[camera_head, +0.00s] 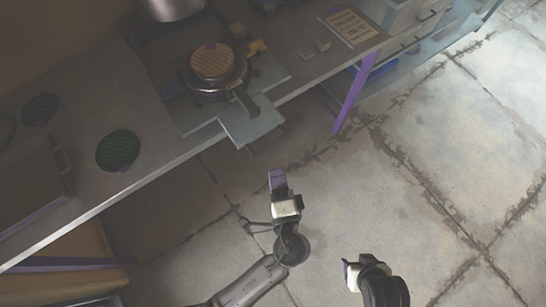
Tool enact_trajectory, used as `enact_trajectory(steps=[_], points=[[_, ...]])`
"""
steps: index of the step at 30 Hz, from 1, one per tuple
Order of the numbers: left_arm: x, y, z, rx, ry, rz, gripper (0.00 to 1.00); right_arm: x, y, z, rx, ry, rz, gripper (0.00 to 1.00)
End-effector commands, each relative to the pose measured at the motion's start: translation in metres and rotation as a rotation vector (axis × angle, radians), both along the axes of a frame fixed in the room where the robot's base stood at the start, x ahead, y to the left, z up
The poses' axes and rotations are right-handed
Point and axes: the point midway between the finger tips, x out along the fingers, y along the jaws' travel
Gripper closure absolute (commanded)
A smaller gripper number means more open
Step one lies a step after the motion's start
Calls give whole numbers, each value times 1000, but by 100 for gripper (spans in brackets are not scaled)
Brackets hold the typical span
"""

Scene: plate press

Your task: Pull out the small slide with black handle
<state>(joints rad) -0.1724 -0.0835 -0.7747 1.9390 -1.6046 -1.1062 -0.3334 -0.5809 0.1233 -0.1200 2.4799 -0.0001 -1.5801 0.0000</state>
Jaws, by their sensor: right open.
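A plate press (218,65) with a round brownish top stands on the grey bench. A black handle (244,101) sticks out from its front right side, over a small grey slide plate (252,124) that juts past the bench's front edge. My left gripper (277,178) is in front of the bench, below and right of the slide plate and apart from it. Its purple fingers point toward the bench; their gap cannot be made out. My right gripper (347,272) is open, lower right over the floor, far from the press.
Dark round green-ribbed discs (119,150) are on the bench at left. A labelled sign (348,27) and small grey blocks (322,44) are at the back right. A purple bench leg (355,92) stands right of the slide. The floor before the bench is clear.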

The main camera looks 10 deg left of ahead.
Motion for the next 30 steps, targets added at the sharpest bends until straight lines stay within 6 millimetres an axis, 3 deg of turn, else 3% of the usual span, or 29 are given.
enact_trajectory(steps=[9,30], points=[[-29,-11,0,0,1,0,62,0,1,3,4,0,-2,29],[-31,-12,0,-2,-1,0,62,0,2,3,5,0,-4,29]])
